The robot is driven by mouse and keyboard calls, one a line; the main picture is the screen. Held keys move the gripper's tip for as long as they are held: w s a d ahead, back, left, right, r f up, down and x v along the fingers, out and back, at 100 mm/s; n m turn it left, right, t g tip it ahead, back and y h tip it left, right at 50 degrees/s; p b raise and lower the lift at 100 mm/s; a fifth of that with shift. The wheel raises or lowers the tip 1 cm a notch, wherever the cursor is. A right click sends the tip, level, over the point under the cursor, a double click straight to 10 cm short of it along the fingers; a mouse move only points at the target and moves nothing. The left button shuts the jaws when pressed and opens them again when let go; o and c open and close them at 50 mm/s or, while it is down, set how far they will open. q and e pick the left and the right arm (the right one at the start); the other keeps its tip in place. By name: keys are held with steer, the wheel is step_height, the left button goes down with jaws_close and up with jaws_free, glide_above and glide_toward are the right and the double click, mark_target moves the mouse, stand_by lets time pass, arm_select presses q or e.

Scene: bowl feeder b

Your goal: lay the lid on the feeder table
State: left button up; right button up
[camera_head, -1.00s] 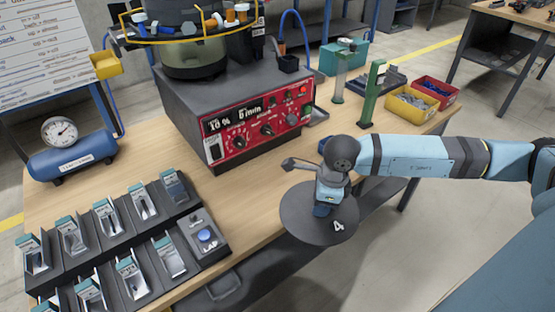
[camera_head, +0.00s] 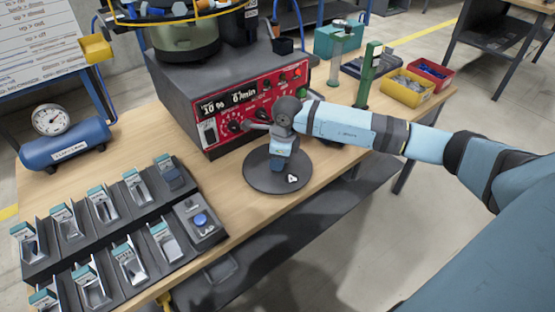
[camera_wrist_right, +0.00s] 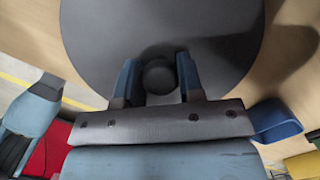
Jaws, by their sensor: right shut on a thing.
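The lid is a round dark grey disc (camera_head: 262,178) with a white mark near its edge. In the head view it is over the front part of the wooden feeder table (camera_head: 235,207), in front of the red control panel. My right gripper (camera_head: 281,160) is above it. In the right wrist view the lid (camera_wrist_right: 160,28) fills the upper middle, and the blue fingers of my right gripper (camera_wrist_right: 158,80) are shut on its round dark knob. Whether the lid touches the table I cannot tell. My left gripper is not in view.
The feeder's control box (camera_head: 255,106) stands close behind the lid. A dark rack of parts holders (camera_head: 130,230) is at the left front, with a blue button box (camera_head: 200,221). A green post (camera_head: 367,75) and a yellow bin (camera_head: 407,88) stand at the right back.

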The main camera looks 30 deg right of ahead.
steer(key=shift+f, duration=0.1)
steer(key=shift+f, duration=0.15)
steer(key=o, duration=1.1)
